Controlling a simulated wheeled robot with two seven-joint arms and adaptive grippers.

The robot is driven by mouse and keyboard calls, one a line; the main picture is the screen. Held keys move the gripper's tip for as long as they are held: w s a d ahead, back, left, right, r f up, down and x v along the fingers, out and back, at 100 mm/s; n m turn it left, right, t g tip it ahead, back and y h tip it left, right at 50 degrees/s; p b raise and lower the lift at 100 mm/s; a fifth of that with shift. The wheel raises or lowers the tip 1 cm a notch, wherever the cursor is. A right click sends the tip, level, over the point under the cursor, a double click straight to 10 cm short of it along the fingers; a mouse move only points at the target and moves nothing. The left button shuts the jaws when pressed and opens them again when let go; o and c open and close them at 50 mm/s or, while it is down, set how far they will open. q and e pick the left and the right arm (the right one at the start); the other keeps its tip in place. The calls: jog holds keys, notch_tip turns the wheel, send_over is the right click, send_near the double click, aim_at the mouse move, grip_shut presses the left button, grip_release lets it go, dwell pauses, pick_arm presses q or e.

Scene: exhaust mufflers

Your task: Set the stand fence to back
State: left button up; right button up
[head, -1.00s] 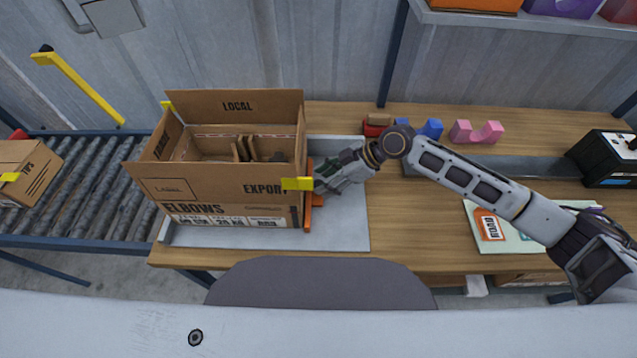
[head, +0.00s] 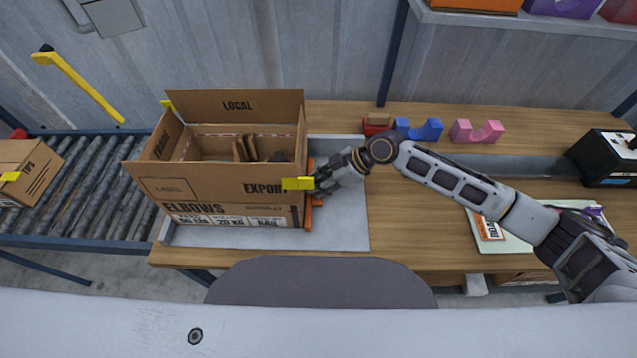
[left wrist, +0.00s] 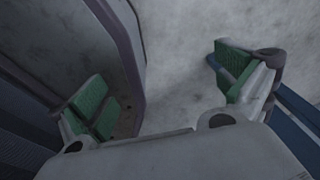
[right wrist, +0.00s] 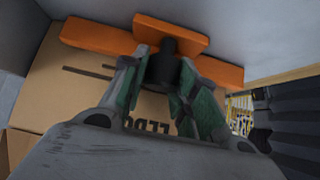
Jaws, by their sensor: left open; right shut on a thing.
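The stand fence is an orange bar (right wrist: 215,72) with a black knob (right wrist: 172,62). In the head view a strip of the fence (head: 317,202) shows at the right side of the open ELBOWS carton (head: 235,215), mostly hidden by carton and gripper. The carton sits on the grey stand plate (head: 345,225). My right gripper (head: 322,186) is beside the carton; in the right wrist view its fingers (right wrist: 165,92) are shut on the knob. My left gripper (left wrist: 165,80) is open and empty above grey floor, seen only in its wrist view.
A roller conveyor (head: 95,185) with another carton (head: 22,170) lies left. Blue (head: 420,130) and pink (head: 476,132) cradles stand at the back. A printed sheet (head: 500,230) and a dark machine (head: 605,158) are right. Bare tabletop (head: 410,225) lies between the plate and the sheet.

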jog(key=shift+c, duration=1.2)
grip_shut()
jog(key=shift+d, duration=0.25)
jog(key=d, duration=1)
jog(key=shift+d, duration=0.7)
jog(key=shift+w+d, duration=0.1)
jog(key=o, duration=0.8)
grip_release()
jog(key=o, duration=0.3)
jog(key=shift+d, duration=0.15)
jog(key=shift+o, duration=0.2)
jog(key=shift+d+r, duration=0.4)
jog(key=shift+r, duration=0.1)
pick_arm(q)
jog(key=shift+s+d, duration=0.15)
jog(key=shift+s, duration=0.35)
pick_arm(e)
jog(key=v, duration=1)
jog(key=shift+d+r, duration=0.25)
